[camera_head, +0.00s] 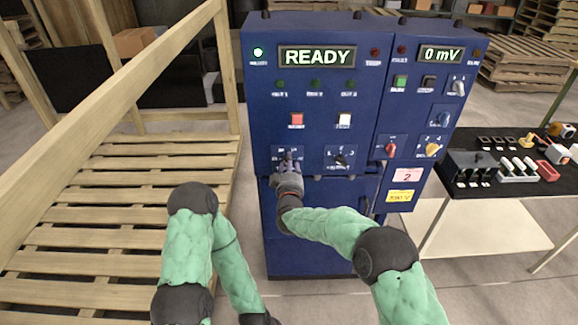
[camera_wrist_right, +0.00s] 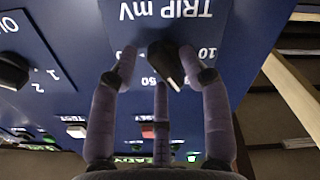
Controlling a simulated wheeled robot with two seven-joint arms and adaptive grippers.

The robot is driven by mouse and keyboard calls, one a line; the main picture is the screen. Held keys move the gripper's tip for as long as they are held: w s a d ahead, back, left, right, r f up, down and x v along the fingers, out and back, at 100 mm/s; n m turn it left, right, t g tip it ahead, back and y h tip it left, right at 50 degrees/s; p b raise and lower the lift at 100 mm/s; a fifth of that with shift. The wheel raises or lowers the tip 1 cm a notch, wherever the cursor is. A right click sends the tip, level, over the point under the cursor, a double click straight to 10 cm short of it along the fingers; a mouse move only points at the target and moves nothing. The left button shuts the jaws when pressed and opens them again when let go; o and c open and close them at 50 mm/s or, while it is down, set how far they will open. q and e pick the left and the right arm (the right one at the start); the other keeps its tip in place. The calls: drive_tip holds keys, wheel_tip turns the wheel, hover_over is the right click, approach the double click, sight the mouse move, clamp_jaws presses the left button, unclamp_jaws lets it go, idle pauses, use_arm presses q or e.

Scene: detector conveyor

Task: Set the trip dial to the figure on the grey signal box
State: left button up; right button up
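The trip dial (camera_wrist_right: 168,66) is a black knob on the blue panel, under "TRIP mV" lettering that appears upside down in the right wrist view. Figures 10 and 50 show beside it; other marks are hidden by fingers. Its narrow end points down, between the 50 and the 10 side. My right gripper (camera_wrist_right: 158,62) has its fingers spread around the knob; I cannot tell whether they touch it. In the head view the right gripper (camera_head: 289,164) covers this dial. A dark grey box (camera_head: 472,160) sits on the side table; no figure is readable on it.
The blue cabinet (camera_head: 290,225) shows READY (camera_head: 317,57) and 0 mV (camera_head: 440,54). Another black selector (camera_head: 341,159) is just right of my right gripper. A red knob (camera_head: 389,149) and yellow knob (camera_head: 433,150) are further right. A wooden pallet rack (camera_head: 90,215) stands left.

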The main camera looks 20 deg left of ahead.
drive_tip(key=shift+s+f, duration=0.1)
drive_tip(key=shift+s, duration=0.1)
drive_tip(key=v, duration=1.1)
drive_tip(key=shift+s, duration=0.3)
drive_tip(key=shift+d, duration=0.1)
drive_tip(key=s+d+f+m+g+h, duration=0.1)
drive_tip(key=s+d+f+m+g, duration=0.25)
drive_tip(key=d+f, duration=0.7)
drive_tip(key=s+d+f+m+g+h, duration=0.1)
drive_tip(key=s+d+f+m+g, duration=0.3)
drive_tip(key=f, duration=1.1)
drive_tip(key=s+d+f+m+g, duration=0.1)
drive_tip(key=s+d+f+g, duration=0.2)
drive_tip(key=s, duration=0.5)
drive_tip(key=s+d+f+m+g, duration=0.1)
drive_tip(key=s+d+f+g, duration=0.2)
drive_tip(key=s+d, duration=0.2)
drive_tip(key=s+d+f+m+g+y, duration=0.1)
drive_tip(key=s+d+f+m+g, duration=0.1)
drive_tip(key=s, duration=0.9)
wheel_tip(320, 180, down, 2)
drive_tip(key=shift+d+f+g, duration=0.1)
drive_tip(key=shift+d+g, duration=0.65)
drive_tip(key=shift+d, duration=0.3)
drive_tip(key=shift+w, duration=0.1)
drive_tip(key=shift+c, duration=0.3)
